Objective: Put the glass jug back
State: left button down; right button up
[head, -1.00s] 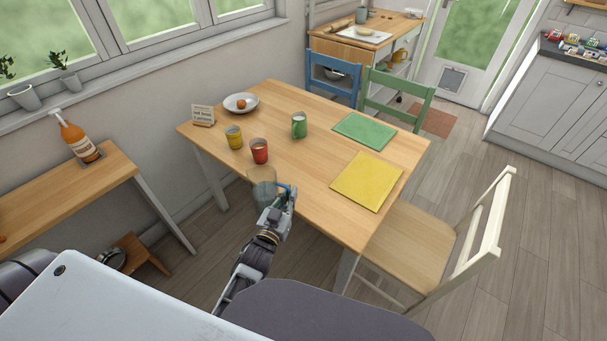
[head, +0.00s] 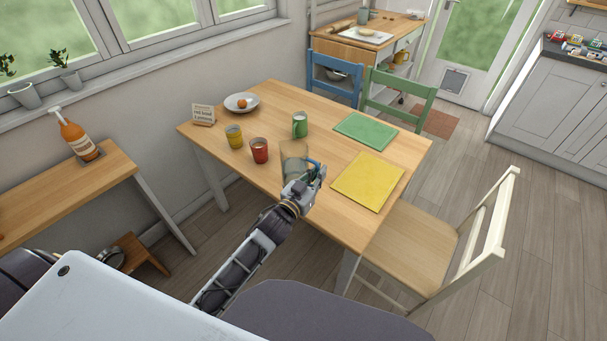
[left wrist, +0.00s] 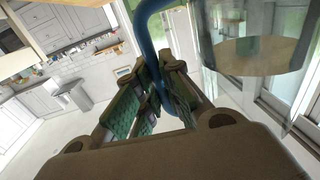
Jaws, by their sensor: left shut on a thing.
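The glass jug (head: 293,154) is clear, with a blue handle. In the head view it shows over the wooden table, right of the red cup; I cannot tell whether its base touches the tabletop. My left gripper (head: 309,176) is shut on the jug's handle. In the left wrist view, the green-padded fingers (left wrist: 158,98) close around the blue handle (left wrist: 150,42), and the clear jug body (left wrist: 256,40) is at the upper right. Part of the jug is hidden behind the gripper in the head view. My right gripper is out of view.
The wooden table (head: 240,178) carries a yellow cup (head: 234,137), red cup (head: 260,151), green mug (head: 299,125), bowl with an orange fruit (head: 241,102), small sign (head: 203,115), green mat (head: 366,130) and yellow mat (head: 367,181). A pale chair (head: 410,245) stands at the right.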

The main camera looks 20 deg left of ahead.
pick_arm(q)
jog(key=w+a+r+m+h+b, duration=0.1)
jog(key=w+r, duration=0.3)
jog(key=w, duration=0.7)
jog(key=shift+w+a+h+b, duration=0.2)
jog(key=shift+h+b, duration=0.2)
jog(key=shift+b, duration=0.5)
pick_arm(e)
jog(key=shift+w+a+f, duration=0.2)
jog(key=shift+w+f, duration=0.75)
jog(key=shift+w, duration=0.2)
pick_arm(q)
jog(key=shift+s, duration=0.1)
